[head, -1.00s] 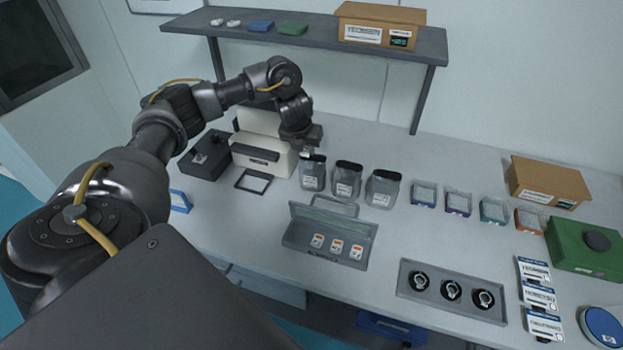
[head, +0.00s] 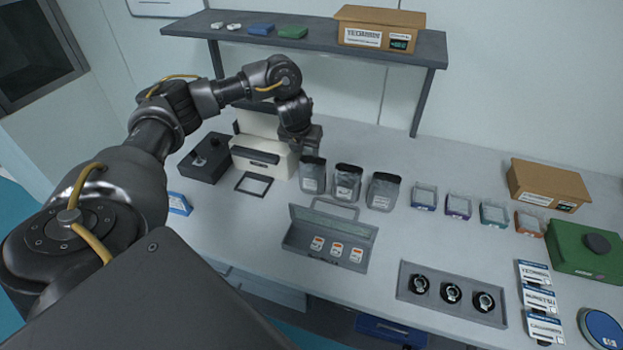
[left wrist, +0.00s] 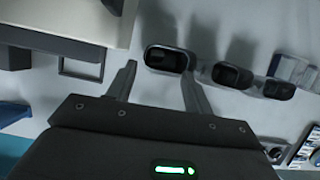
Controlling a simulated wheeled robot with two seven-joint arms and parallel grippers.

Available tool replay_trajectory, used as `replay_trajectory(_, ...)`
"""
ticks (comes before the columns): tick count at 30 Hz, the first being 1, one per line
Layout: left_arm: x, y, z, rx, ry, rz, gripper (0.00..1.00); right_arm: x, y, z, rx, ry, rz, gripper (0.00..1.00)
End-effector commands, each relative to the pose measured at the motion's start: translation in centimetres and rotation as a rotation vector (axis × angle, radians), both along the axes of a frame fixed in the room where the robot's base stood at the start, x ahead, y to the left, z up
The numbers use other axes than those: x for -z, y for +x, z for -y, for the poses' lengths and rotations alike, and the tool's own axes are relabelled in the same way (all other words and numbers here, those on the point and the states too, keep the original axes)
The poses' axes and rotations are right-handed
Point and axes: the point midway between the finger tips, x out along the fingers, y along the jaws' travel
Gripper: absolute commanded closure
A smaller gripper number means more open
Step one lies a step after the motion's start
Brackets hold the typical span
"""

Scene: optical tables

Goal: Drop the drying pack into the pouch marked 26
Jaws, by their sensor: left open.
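Three grey open-topped pouches stand in a row on the bench: the left one (head: 313,175), the middle one (head: 346,182) and the right one (head: 382,191). Their labels are too small to read, so I cannot tell which is marked 26. My left gripper (head: 311,146) is just above and behind the left pouch. In the left wrist view its fingers (left wrist: 158,88) are spread with nothing between them, and the left pouch's mouth (left wrist: 167,59) shows just beyond. I cannot make out a drying pack for certain; the pouch insides are dark. My right gripper is not in view.
An open grey case (head: 300,240) with white-and-orange pieces lies in front of the pouches. A white machine (head: 262,158) and dark box (head: 206,158) stand left. A tray (head: 405,290) with round parts and small coloured boxes (head: 458,206) are right. A shelf (head: 320,48) hangs behind.

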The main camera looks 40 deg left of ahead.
Motion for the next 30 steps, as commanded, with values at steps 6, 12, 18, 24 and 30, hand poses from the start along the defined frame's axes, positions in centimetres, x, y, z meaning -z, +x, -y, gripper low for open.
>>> replay_trajectory(6,-4.7,-1.5,0.6,0.003,0.002,0.005,0.48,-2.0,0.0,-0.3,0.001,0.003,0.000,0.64)
replay_trajectory(12,-7.2,-2.6,1.0,0.002,0.002,0.003,0.48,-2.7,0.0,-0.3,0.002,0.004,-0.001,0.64)
replay_trajectory(18,-8.2,-3.1,1.1,0.001,0.001,0.000,0.48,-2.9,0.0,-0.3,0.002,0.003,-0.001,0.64)
replay_trajectory(24,-8.3,-3.2,1.2,0.000,0.000,-0.001,0.48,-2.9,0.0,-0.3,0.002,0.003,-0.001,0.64)
replay_trajectory(30,-8.3,-3.2,1.2,0.000,0.000,-0.001,0.48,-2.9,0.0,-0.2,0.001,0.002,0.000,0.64)
